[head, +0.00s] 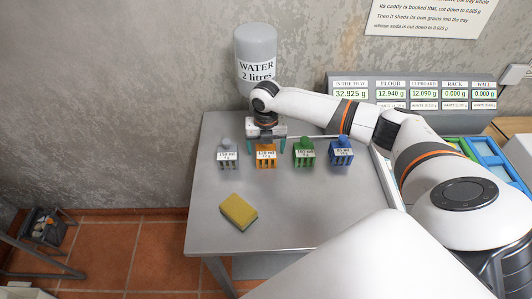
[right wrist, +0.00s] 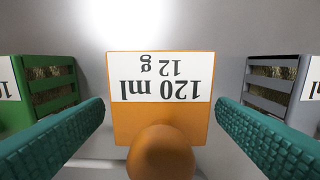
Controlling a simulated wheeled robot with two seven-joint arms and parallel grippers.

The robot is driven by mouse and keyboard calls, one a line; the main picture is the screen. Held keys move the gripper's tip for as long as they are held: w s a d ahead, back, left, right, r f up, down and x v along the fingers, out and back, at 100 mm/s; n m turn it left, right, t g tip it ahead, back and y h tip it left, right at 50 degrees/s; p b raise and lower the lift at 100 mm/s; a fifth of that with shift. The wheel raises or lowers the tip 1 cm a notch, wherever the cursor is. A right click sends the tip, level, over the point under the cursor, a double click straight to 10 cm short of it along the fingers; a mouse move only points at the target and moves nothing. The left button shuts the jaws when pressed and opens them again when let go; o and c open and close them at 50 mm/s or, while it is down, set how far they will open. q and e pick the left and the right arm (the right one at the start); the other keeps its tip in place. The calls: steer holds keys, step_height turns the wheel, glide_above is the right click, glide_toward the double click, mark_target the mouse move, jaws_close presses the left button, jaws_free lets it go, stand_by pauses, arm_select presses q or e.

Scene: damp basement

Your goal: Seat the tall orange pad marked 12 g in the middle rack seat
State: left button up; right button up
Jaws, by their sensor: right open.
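The orange pad (head: 265,159) stands on the grey metal table in the head view, between the grey and green ones. In the right wrist view the orange pad (right wrist: 160,115) fills the middle, with a round knob and a label reading 120 ml, 12 g upside down. My right gripper (head: 266,146) is over it, its teal fingers open. In the right wrist view the fingers of my right gripper (right wrist: 161,104) lie either side of the pad, with gaps. I cannot make out the rack's middle seat in either view. My left gripper is not in view.
The grey pad (head: 228,158) stands left, the green pad (head: 304,156) and blue pad (head: 341,155) right. A yellow sponge (head: 238,211) lies on the table (head: 290,220). A water bottle (head: 256,58) and display panel (head: 410,92) are behind. Blue and green trays (head: 490,155) sit at right.

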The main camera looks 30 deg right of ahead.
steer(key=c, duration=1.1)
